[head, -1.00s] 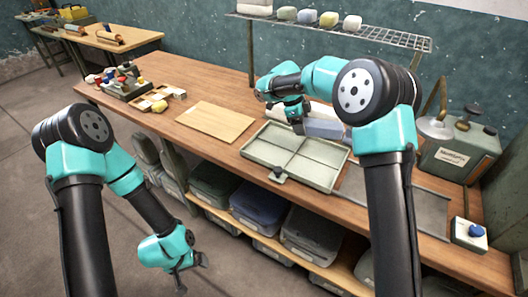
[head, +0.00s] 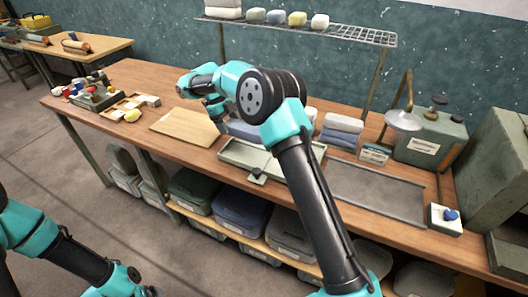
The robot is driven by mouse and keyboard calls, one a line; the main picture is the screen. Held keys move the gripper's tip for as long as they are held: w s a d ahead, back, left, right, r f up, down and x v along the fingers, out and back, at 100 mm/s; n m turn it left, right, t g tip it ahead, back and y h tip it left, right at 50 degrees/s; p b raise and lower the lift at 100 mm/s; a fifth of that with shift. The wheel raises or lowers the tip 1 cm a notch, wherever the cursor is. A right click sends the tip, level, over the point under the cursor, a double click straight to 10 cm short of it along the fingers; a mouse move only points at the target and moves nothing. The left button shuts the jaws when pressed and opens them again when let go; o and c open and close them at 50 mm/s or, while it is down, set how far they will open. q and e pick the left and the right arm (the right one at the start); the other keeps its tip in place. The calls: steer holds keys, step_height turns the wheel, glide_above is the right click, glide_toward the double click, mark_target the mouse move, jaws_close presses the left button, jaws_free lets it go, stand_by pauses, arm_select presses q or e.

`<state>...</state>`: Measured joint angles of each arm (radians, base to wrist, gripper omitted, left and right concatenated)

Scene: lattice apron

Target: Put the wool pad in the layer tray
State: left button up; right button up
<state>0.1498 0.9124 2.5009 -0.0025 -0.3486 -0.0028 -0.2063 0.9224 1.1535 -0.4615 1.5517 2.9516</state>
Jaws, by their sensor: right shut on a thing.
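My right gripper (head: 219,115) is shut on a blue-grey pad (head: 243,131), which looks like the wool pad. The pad is above the back left part of a pale green divided tray (head: 238,154), which looks like the layer tray; I cannot tell how high. My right arm hides part of the pad and much of the tray. My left gripper (head: 145,289) is low at the bottom edge, off the bench, with its fingers barely in view.
A wooden board (head: 187,127) lies left of the tray. Folded white and blue pads (head: 341,132) stand behind it, right of my arm. A flat grey tray (head: 375,192) lies to the right. A wire shelf (head: 345,32) overhangs the back, and a metal canister (head: 430,140) stands at right.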

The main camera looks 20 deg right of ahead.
glide_above(235, 151)
steer(key=w, duration=0.1)
steer(key=shift+a+f, duration=0.25)
steer(key=shift+f, duration=1)
steer(key=shift+a+f, duration=0.2)
steer(key=shift+f, duration=1)
steer(key=shift+f, duration=2.5)
steer(key=shift+f, duration=0.1)
steer(key=o, duration=0.6)
steer(key=v, duration=1.2)
